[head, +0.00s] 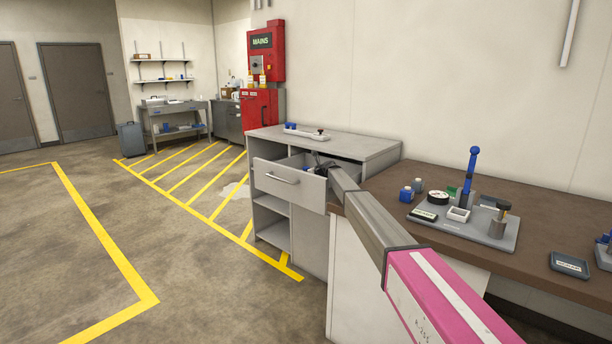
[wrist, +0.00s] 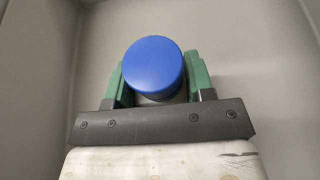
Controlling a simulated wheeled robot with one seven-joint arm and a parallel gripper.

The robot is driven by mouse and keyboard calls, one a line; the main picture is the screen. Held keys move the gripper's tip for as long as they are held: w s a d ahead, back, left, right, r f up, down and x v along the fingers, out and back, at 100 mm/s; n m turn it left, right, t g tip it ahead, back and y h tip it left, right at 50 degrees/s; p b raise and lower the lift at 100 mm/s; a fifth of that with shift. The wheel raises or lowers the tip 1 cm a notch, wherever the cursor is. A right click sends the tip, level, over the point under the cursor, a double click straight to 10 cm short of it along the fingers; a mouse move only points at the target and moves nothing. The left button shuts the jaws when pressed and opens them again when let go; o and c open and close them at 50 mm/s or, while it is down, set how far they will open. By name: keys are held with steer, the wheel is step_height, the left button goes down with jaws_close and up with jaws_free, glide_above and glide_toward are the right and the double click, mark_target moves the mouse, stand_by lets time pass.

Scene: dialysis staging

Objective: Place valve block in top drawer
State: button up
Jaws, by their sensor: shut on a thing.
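The top drawer (head: 285,184) of the grey cabinet is pulled open, with a bar handle on its front. My gripper (head: 316,168) reaches down into the open drawer from the right. In the wrist view my gripper (wrist: 158,85) has its green fingers shut on the valve block (wrist: 153,65), of which mainly a round blue top shows. The pale grey drawer floor and walls surround it in the wrist view. The lower part of the block is hidden, so I cannot tell whether it touches the drawer floor.
A white tray-like item (head: 303,133) lies on the cabinet top. Open shelves lie below the drawer. Floor at left is clear.

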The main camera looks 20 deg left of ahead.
steer(key=o, duration=1)
steer(key=shift+r, duration=0.15)
steer(key=shift+r, duration=0.6)
steer(key=v, duration=1.2)
steer(key=shift+f, duration=0.1)
